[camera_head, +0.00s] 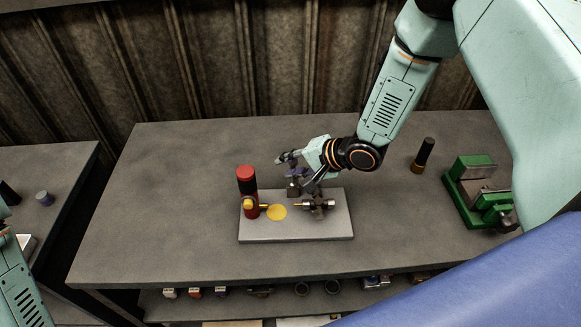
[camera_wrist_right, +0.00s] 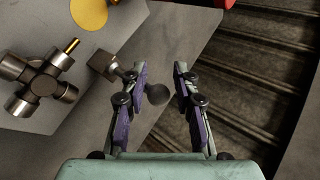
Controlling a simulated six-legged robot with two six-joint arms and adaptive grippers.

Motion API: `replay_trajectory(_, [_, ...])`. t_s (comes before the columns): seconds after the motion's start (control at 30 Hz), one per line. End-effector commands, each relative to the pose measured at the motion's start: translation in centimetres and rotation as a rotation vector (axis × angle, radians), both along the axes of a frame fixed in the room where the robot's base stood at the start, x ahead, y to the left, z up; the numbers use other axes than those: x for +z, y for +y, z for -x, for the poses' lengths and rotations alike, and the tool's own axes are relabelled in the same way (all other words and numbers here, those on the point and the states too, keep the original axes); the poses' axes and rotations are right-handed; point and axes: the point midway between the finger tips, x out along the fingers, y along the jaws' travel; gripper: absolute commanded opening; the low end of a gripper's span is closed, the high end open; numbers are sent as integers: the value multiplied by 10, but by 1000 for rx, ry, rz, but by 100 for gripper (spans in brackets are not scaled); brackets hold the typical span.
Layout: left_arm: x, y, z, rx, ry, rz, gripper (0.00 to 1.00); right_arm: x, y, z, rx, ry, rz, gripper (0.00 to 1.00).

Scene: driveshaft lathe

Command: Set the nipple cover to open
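A pale plate (camera_head: 330,232) on the bench carries a metal cross joint (camera_head: 318,204) with a thin brass nipple. The cross joint (camera_wrist_right: 38,82) and brass nipple (camera_wrist_right: 71,46) also show in the right wrist view. A small grey block (camera_wrist_right: 104,64) beside them has a short arm leading toward a dark round knob (camera_wrist_right: 184,92). A yellow disc (camera_head: 277,212) lies left of the joint. I cannot tell which part is the nipple cover. My right gripper (camera_head: 289,164) is open above the plate's back edge; its fingers (camera_wrist_right: 160,70) flank the knob without a visible grip. My left gripper is out of view.
A red and black cylinder (camera_head: 248,192) stands at the plate's left end. A dark cylinder (camera_head: 423,155) and a green vise (camera_head: 478,190) are to the right. The bench (camera_head: 160,200) is clear on the left. A corrugated wall (camera_head: 200,60) rises behind it.

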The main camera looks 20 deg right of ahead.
Motion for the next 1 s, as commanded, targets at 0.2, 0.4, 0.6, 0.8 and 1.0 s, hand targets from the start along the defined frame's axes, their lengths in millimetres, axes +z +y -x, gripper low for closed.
replay_trajectory(0.2, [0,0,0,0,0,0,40,-1,0,1,1,3,2,46])
replay_trajectory(0.4, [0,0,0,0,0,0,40,-2,0,2,2,6,2,46])
replay_trajectory(0.6, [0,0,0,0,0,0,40,3,-4,6,1,5,2,46])
replay_trajectory(0.8, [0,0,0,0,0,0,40,23,-19,23,-2,5,-1,46])
replay_trajectory(1.0, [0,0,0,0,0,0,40,41,-33,39,-2,4,-2,46])
